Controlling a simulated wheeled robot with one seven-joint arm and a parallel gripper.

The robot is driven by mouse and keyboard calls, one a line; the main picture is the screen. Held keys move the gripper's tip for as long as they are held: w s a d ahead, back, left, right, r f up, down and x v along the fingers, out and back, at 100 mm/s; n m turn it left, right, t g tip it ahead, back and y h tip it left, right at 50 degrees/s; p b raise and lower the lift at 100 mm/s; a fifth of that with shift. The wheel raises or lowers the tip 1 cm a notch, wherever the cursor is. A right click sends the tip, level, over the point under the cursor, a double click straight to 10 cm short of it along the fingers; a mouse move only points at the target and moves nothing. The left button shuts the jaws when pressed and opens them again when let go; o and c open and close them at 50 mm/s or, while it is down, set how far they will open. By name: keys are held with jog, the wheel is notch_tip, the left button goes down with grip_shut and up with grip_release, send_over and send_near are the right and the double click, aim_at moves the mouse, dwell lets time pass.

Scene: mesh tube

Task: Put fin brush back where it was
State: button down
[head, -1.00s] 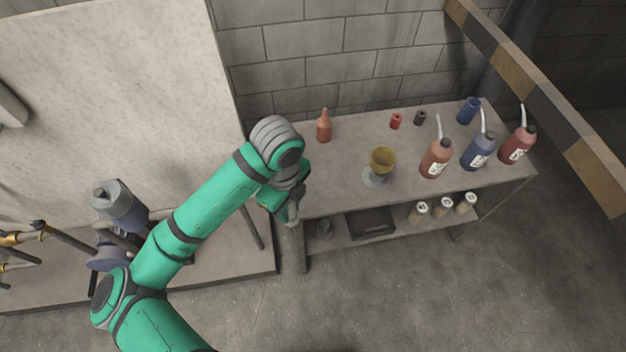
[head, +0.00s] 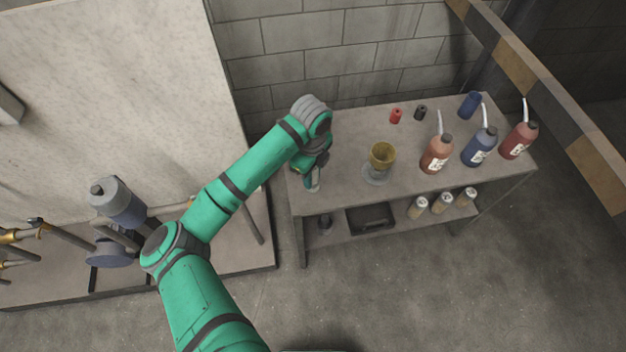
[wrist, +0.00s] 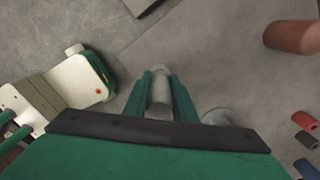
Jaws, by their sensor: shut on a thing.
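My gripper (head: 312,184) is over the left end of the workbench (head: 345,195). In the wrist view its two green fingers (wrist: 160,92) are shut on a pale grey cylindrical piece, which I take to be the fin brush (wrist: 159,96). Only a short part of it shows between the fingers. The rest is hidden, so I cannot tell its full shape or whether it touches the bench. My wrist hides part of the back left of the bench in the head view.
A yellow cup (head: 382,155) on a clear base stands right of my gripper. A dark tray (head: 371,218) is on the lower shelf.

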jog(key=shift+w+d+f, duration=0.2)
jog(key=shift+w+f, duration=0.3)
jog(key=shift+f, duration=1.6)
jog(key=shift+f, duration=0.1)
jog(key=c, duration=1.7)
grip_release()
jog(key=shift+w, duration=0.1)
jog(key=shift+o, duration=1.2)
